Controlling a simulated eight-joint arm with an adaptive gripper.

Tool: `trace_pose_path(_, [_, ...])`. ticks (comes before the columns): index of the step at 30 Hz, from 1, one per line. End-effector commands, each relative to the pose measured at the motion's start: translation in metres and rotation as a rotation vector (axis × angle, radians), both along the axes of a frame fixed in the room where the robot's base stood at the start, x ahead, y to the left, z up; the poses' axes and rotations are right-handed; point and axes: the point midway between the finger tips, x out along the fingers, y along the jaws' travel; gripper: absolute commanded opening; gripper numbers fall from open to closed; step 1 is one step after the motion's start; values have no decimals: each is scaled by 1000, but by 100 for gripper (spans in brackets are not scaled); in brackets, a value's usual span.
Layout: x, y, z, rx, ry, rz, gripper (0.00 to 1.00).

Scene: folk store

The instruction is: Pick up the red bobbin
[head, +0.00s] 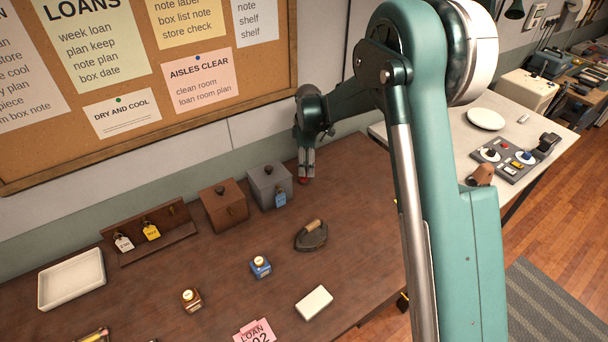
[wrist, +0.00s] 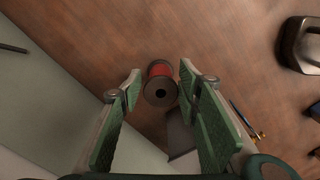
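The red bobbin (wrist: 161,71) stands on the brown table with one round end toward the wrist camera. It has red thread between darker ends and a dark centre hole. My gripper (wrist: 161,76) is open, with one green-padded finger on each side of the bobbin and narrow gaps visible. I cannot tell how far the fingertips reach down beside it. In the head view my gripper (head: 306,176) points down near the table's back edge. Only a small red part of the bobbin (head: 304,181) shows below the fingers.
A grey box (head: 270,186) and a brown box (head: 223,206) stand left of my gripper. A flat iron (head: 311,236) lies in front. A blue bottle (head: 260,267), a white block (head: 314,303) and a white tray (head: 71,279) are farther off. The wall is close behind.

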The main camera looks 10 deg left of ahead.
Motion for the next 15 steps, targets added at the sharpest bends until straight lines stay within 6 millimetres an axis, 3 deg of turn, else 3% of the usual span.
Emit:
trace_pose_path(8, [0,0,-6,0,0,0,33])
trace_pose_path(15, [-1,1,-31,0,0,0,33])
